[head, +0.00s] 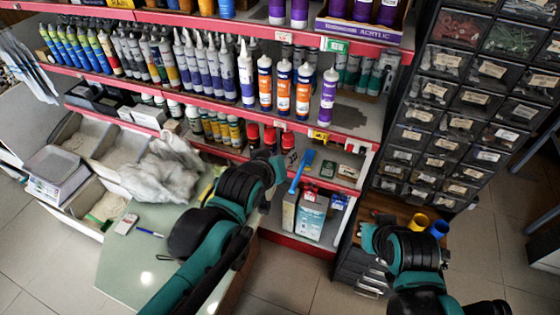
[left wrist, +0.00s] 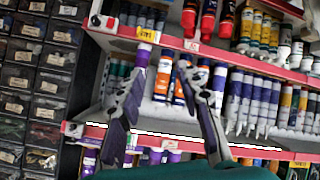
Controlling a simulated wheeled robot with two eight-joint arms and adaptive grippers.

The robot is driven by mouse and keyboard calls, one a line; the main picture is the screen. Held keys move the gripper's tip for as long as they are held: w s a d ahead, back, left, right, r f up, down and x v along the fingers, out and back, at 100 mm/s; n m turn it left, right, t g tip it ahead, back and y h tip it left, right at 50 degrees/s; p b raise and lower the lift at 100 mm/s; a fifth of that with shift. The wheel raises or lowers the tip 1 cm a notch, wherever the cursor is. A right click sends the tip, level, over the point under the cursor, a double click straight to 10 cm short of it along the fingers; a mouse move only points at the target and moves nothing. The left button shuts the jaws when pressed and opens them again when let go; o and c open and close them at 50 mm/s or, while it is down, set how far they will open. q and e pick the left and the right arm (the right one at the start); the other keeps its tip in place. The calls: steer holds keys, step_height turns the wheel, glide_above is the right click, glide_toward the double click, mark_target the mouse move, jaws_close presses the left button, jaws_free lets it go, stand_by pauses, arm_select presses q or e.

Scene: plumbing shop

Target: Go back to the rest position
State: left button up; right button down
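My left arm reaches up from the bottom of the head view. Its gripper (head: 281,168) is at the front of the shelf rack, and its fingers are hard to make out there. In the left wrist view, the two fingers of my left gripper (left wrist: 162,62) stand well apart with nothing held between them. Orange-and-white tubes (left wrist: 163,82) and a purple tube show on the shelf behind them. My right arm (head: 408,252) is folded low at the right of the head view, before a drawer cabinet. I cannot make out its gripper fingers.
The red-edged shelf rack (head: 310,128) holds rows of tubes and cans. A blue-handled tool (head: 301,172) is near my left gripper. Small-parts drawers (head: 448,92) stand at right. Tiled floor (head: 300,277) lies between my arms.

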stand_by(0.4)
arm_select(q)
steer(key=s+a+f+g+y+b, duration=0.1)
steer(key=s+a+f+b, duration=0.3)
steer(key=f, duration=0.3)
steer(key=s+a+f+m+g+y+b, duration=0.1)
steer(key=s+a+f+b, duration=0.4)
steer(key=f, duration=0.2)
steer(key=s+a+f+m+g+y+b, duration=0.1)
steer(key=s+a+f+g+b, duration=0.1)
steer(key=s+a+f+b, duration=0.2)
step_height(320, 180, down, 4)
steer(key=shift+s+a+r+b, duration=0.2)
steer(key=shift+s+a+b, duration=0.1)
steer(key=shift+s, duration=0.1)
